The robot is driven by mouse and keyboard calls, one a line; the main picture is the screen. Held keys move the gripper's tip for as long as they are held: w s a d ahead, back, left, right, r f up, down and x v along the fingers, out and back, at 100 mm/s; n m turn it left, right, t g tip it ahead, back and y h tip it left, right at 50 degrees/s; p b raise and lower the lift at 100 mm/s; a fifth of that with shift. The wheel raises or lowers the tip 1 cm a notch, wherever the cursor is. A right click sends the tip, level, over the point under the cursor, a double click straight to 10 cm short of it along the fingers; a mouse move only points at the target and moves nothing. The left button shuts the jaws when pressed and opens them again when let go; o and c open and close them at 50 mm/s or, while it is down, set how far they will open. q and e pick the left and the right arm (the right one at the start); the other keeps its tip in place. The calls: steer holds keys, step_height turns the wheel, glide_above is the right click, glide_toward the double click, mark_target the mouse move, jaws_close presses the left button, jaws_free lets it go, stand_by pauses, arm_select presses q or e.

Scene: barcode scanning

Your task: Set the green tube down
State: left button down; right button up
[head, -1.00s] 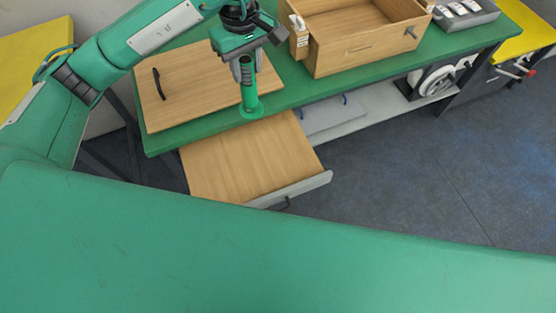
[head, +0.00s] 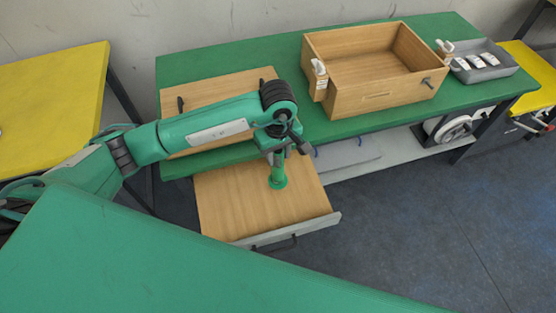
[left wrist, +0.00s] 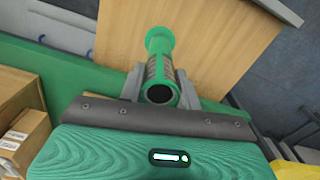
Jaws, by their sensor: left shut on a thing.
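The green tube (head: 278,182) is upright in my left gripper (head: 279,158), its flared green end down over the wooden floor of the pulled-out drawer (head: 225,206). Whether that end touches the wood I cannot tell. In the left wrist view the tube (left wrist: 159,42) is clamped between the two grey fingers (left wrist: 159,86), with its dark open end towards the camera. The drawer's wooden surface (left wrist: 215,35) lies behind it. My right gripper is not in view.
The green bench (head: 225,62) carries a wooden lid with black handles (head: 225,90), an open wooden box (head: 375,95) and a grey tray (head: 483,62) of small white items. The drawer has a grey front edge (head: 300,228); its floor looks bare around the tube.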

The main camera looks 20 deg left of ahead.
arm_select(q)
steer(key=shift+f, duration=0.4)
step_height(320, 180, down, 3)
steer(key=shift+r, duration=0.2)
steer(key=shift+f, duration=0.5)
steer(key=c, duration=1.4)
jaws_free()
steer(key=o, duration=0.4)
steer(key=shift+r+p, duration=0.25)
steer(key=shift+p, duration=0.05)
step_height(320, 180, up, 5)
steer(key=shift+f+b, duration=0.15)
steer(key=shift+b, duration=0.45)
step_height(320, 180, up, 6)
steer(key=shift+f+b, duration=0.15)
steer(key=shift+b, duration=0.3)
steer(key=shift+r, duration=0.6)
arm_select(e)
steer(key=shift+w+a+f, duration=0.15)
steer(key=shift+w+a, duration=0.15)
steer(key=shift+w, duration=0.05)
